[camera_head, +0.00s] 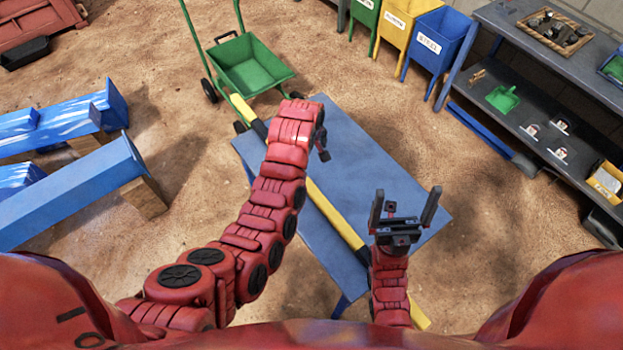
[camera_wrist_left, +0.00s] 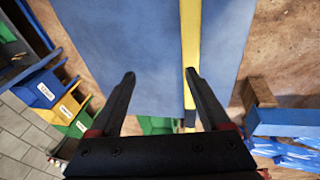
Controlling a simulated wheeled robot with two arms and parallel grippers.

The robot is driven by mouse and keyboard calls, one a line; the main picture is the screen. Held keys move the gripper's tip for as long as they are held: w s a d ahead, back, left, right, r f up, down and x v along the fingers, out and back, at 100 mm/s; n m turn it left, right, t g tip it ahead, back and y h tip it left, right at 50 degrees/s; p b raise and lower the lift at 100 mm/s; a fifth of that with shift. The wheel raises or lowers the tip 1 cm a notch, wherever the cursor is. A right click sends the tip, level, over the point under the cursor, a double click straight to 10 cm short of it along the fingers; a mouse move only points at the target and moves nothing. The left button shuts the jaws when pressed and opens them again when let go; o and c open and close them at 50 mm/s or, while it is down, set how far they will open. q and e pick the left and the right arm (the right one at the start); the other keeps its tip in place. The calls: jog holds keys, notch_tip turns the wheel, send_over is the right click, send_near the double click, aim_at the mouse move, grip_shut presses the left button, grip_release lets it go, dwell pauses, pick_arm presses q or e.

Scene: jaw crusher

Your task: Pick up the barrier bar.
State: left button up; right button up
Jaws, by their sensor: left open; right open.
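The barrier bar (camera_head: 336,217) is a long yellow bar with dark sections. It lies diagonally across a blue table (camera_head: 365,150) and sticks out past its edges. My left gripper (camera_head: 322,146) is over the table, to the right of the bar's upper part; its fingers are mostly hidden by the arm in the head view. In the left wrist view the left gripper (camera_wrist_left: 158,76) is open and empty. There the bar (camera_wrist_left: 190,30) runs in line with the right finger, not centred between the fingers. My right gripper (camera_head: 404,208) is open and empty over the table's lower right part, right of the bar.
A green cart (camera_head: 250,65) stands beyond the table. Yellow and blue bins (camera_head: 440,42) stand at the back. A shelf (camera_head: 540,110) with small items is at the right. Blue beams (camera_head: 75,190) lie on the left. Sandy floor around the table is mostly clear.

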pick_arm(q)
jog(key=s+r+g, duration=0.2)
jog(key=s+r, duration=0.1)
jog(key=s, duration=0.1)
jog(key=b, duration=0.9)
send_over(311, 187)
jog(key=shift+n+g+y, duration=0.3)
jog(key=shift+g+y, duration=0.1)
jog(key=f, duration=1.1)
jog(key=shift+w+d, duration=0.1)
jog(key=shift+d, duration=0.1)
jog(key=shift+f+b, duration=0.45)
jog(key=shift+b, duration=0.05)
jog(key=f+p, duration=0.3)
jog(key=shift+a+f, duration=0.3)
jog(key=shift+f, duration=0.7)
grip_shut()
